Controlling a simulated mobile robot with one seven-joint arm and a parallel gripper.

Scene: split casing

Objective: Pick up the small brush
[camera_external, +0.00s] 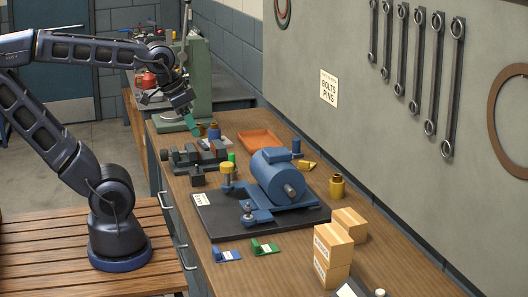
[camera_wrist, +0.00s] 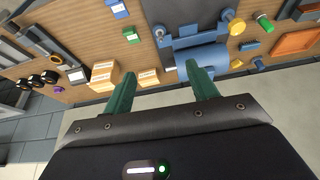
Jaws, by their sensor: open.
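I cannot make out a small brush for certain in either view. My gripper (camera_external: 190,121) is above the far end of the workbench in the external view, with its dark body tilted downward. In the wrist view its two green fingers (camera_wrist: 162,88) stand wide apart with nothing between them. The bench top and its parts show beyond the fingers there. A blue labelled piece (camera_external: 227,255) and a green labelled piece (camera_external: 265,248) lie on the bench near its front edge, well away from my gripper.
A blue motor (camera_external: 275,177) stands on a black plate (camera_external: 240,222) mid-bench. A dark vise (camera_external: 197,155), an orange tray (camera_external: 261,141) and a green cylinder (camera_external: 231,158) are behind it. Cardboard boxes (camera_external: 333,243) stand at the near end. The wall with hanging wrenches (camera_external: 413,62) bounds the right side.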

